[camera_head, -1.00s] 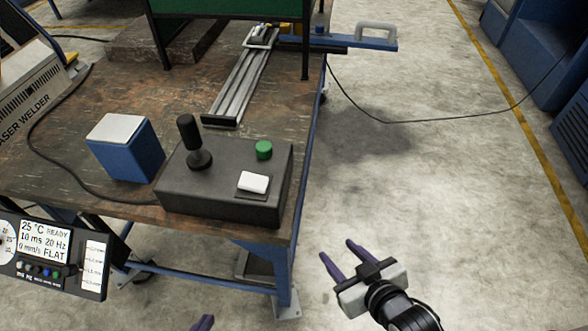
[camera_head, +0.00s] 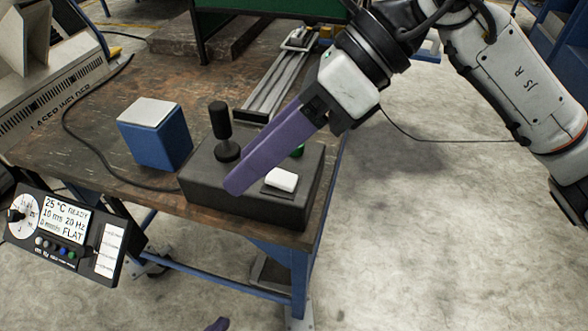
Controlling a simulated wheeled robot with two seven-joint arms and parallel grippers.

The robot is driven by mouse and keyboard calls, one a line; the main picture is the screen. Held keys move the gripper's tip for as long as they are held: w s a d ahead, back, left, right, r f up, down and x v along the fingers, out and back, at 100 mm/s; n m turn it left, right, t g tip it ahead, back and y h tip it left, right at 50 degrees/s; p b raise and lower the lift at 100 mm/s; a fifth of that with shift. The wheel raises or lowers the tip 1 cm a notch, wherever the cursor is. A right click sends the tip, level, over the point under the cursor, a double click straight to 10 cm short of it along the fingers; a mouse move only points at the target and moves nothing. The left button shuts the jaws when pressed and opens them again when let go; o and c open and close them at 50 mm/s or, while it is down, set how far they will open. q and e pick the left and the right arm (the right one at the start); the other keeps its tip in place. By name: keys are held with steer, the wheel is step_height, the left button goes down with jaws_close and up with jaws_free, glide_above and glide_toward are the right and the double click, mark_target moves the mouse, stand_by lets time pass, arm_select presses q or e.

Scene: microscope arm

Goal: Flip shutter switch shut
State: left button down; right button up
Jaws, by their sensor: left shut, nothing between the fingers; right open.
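A dark control box (camera_head: 215,197) sits at the near corner of the workbench. On its top is a white rocker switch (camera_head: 281,180), likely the shutter switch; its position is hard to read. A black joystick (camera_head: 220,120) stands to its left, and a green button (camera_head: 298,151) is partly hidden behind my gripper. My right gripper (camera_head: 238,168) reaches in from the upper right, open, its purple fingers over the box between joystick and switch. Its near fingertip is left of the switch; contact with the box is unclear. Only a purple fingertip of my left gripper (camera_head: 218,324) shows at the bottom edge.
A blue block with a pale top (camera_head: 152,140) stands left of the box on the workbench (camera_head: 90,140). A laser welder and a display panel (camera_head: 65,232) are at the left. A metal rail (camera_head: 275,88) runs behind. Floor at right is open.

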mark_target(288, 179)
steer(key=w+d+t+h, duration=0.3)
steer(key=w+d+h, duration=0.2)
steer(key=d, duration=0.3)
steer(key=x, duration=1)
steer(key=shift+w+a+f, duration=0.1)
steer(key=shift+w, duration=0.15)
steer(key=shift+c, duration=0.5)
